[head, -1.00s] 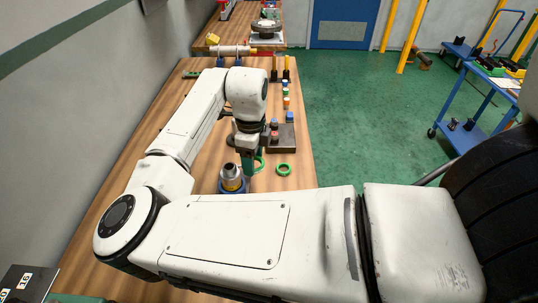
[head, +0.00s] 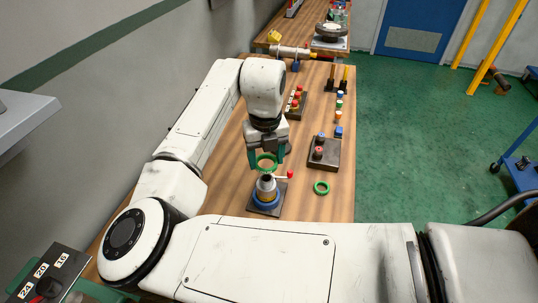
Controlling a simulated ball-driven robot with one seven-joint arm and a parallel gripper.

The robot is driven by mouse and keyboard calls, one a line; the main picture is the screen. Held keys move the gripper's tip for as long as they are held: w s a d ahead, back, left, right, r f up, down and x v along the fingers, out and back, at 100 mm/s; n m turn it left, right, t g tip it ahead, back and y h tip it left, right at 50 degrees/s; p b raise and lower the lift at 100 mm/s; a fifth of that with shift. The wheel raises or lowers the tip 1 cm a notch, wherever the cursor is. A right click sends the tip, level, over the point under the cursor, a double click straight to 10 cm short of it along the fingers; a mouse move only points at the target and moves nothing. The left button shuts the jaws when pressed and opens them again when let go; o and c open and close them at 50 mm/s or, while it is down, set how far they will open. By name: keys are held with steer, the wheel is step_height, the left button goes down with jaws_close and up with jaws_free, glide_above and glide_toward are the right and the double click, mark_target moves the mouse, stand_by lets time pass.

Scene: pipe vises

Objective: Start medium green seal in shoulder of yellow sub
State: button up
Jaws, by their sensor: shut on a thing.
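My gripper (head: 266,160) has two green fingers and is shut on a green ring seal (head: 266,168), which shows between the fingertips. The gripper and seal are directly above and behind the top of the sub (head: 266,187), as seen in the head view. The sub is a stepped silver metal piece standing upright, with a blue ring around its base on a dark square plate. Whether the seal touches the sub cannot be told. Any yellow on the sub is hard to make out now. Another green ring (head: 321,188) lies flat on the table to the right.
A red-knobbed handle (head: 290,174) sticks out right of the sub. A dark block (head: 324,154) with red and blue pieces stands behind the loose ring. Several small coloured parts line the bench's right side. A metal pipe (head: 290,51) lies across the far end. The bench front right is bare.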

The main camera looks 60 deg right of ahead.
mark_target(266, 178)
steer(key=shift+f+b, duration=1.3)
steer(key=shift+f, duration=0.6)
steer(key=shift+f+b, duration=1.1)
steer(key=shift+f, duration=0.55)
stand_by(0.5)
steer(key=o, duration=1.1)
step_height(266, 178, up, 11)
steer(key=b, duration=0.1)
steer(key=shift+f, duration=0.1)
